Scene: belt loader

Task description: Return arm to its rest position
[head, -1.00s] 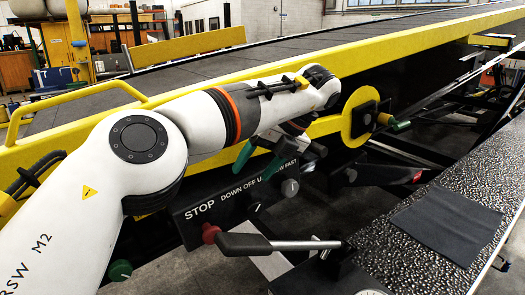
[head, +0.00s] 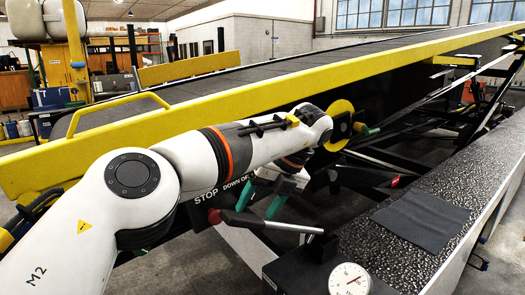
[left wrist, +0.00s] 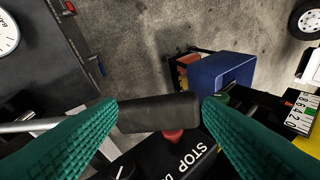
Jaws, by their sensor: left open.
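My left arm reaches in from the left in the head view. Its gripper (head: 259,202), with green fingers, is low beside the control panel, close to the lever's dark grip (head: 240,219). In the left wrist view the two green textured fingers (left wrist: 158,132) stand wide apart. The dark grip (left wrist: 158,113) shows in the gap between them, and they do not close on it. Its silver rod (head: 290,227) runs right to a dark mount. The panel's STOP lettering (head: 205,194) is partly seen behind my arm. My right gripper is not in view.
A red knob (head: 214,216) sits by the grip. A yellow-railed belt (head: 290,75) slopes up behind my arm. A dark mat (head: 425,218) lies on the speckled surface at right. A round dial (head: 349,279) is at the bottom. A blue box (left wrist: 222,72) shows in the left wrist view.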

